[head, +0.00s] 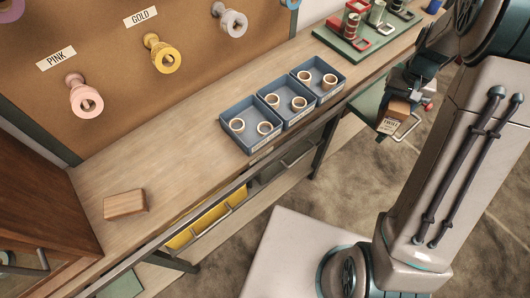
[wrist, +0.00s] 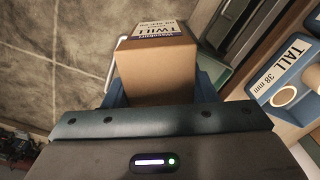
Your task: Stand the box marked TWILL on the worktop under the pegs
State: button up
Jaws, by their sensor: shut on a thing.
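The box marked TWILL (head: 390,125) is brown cardboard with a white label. It hangs in the air in front of the worktop's edge, right of centre in the head view. My gripper (head: 397,107) is shut on it. In the wrist view the box (wrist: 158,62) sits between the blue fingers of my gripper (wrist: 158,88), its label turned toward the far end. The worktop (head: 165,140) runs diagonally below the pegboard. Pegs on the board bear a pink spool (head: 84,98), a gold spool (head: 163,55) and a pale grey spool (head: 231,21).
A wooden block (head: 125,204) lies at the worktop's left. Blue trays (head: 247,142) with wooden rings stand mid-worktop. A green rack (head: 345,48) with spools is farther right. A yellow drawer (head: 205,222) is below the edge. The worktop between block and trays is clear.

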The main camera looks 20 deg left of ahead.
aim_at(191, 166)
jog(key=u, duration=0.2)
jog(key=k, duration=1.15)
jog(key=u, duration=1.25)
jog(key=i, duration=1)
jog(key=z, duration=0.05)
